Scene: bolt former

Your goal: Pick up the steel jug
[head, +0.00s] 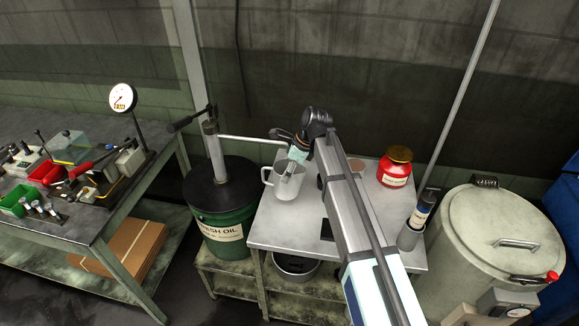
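The steel jug (284,188) stands upright on the light metal table, a pale grey vessel with its handle on the left side. My arm reaches over the table from the lower right and bends down at the jug. My gripper (290,171) is at the jug's upper part, overlapping its rim in the head view. The fingers are too small and partly hidden, so I cannot tell whether they are open or shut, or whether they touch the jug.
A green oil drum (226,236) with a pump and spout pipe stands left of the table (275,230). A red jar (394,170) sits at the back right. A bottle (422,212) in a holder is at the right edge, beside a large pale lidded drum (470,245).

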